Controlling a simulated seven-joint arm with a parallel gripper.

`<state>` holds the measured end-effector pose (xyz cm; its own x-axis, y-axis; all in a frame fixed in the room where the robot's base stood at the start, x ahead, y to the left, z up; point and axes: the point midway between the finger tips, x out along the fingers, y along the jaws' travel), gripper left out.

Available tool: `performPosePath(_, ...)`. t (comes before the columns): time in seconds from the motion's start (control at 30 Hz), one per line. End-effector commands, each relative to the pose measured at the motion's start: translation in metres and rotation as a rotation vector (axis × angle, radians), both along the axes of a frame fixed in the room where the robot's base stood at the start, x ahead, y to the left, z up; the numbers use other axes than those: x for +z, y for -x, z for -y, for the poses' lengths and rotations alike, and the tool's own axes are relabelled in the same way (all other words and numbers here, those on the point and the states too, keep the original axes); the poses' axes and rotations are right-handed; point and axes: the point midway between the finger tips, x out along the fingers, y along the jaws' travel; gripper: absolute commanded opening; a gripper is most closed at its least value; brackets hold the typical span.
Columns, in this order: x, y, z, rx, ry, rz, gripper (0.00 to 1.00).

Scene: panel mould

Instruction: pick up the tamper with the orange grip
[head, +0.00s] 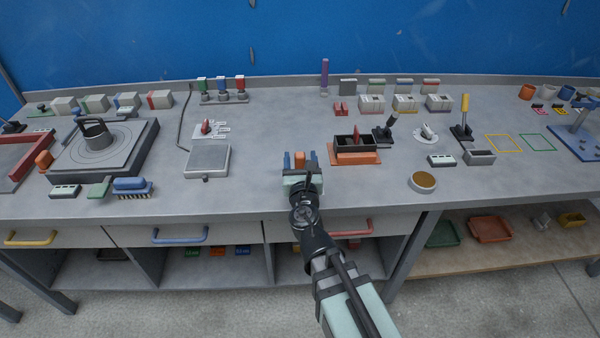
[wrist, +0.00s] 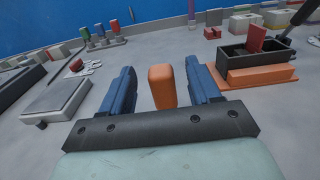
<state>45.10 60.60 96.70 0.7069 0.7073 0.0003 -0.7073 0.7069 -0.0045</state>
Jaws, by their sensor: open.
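The tamper's orange grip (wrist: 162,88) stands upright between the two blue fingers of my gripper (wrist: 160,72) in the wrist view. A gap shows on each side, so the fingers are open and do not visibly touch it. In the head view my gripper (head: 300,160) is over the bench, and the orange grip (head: 300,156) shows between its fingers. The tamper's lower part is hidden behind my gripper's body.
To the right is a dark box on an orange base (head: 354,149). To the left is a grey scale-like plate (head: 207,160). A round tin (head: 423,181) sits near the front edge. Another orange piece (head: 44,160) is at far left. Bare bench surrounds my gripper.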

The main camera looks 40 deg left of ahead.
Motion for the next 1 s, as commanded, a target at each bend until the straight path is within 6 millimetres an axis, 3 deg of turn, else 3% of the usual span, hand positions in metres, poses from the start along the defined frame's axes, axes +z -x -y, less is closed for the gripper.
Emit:
performPosePath(0.3,0.0,-0.025,-0.026,0.0,-0.002,-0.002,0.62)
performPosePath(0.63,0.0,-0.029,-0.029,0.0,-0.003,-0.003,0.62)
performPosePath(1.0,0.0,-0.029,-0.028,0.0,-0.003,-0.003,0.26)
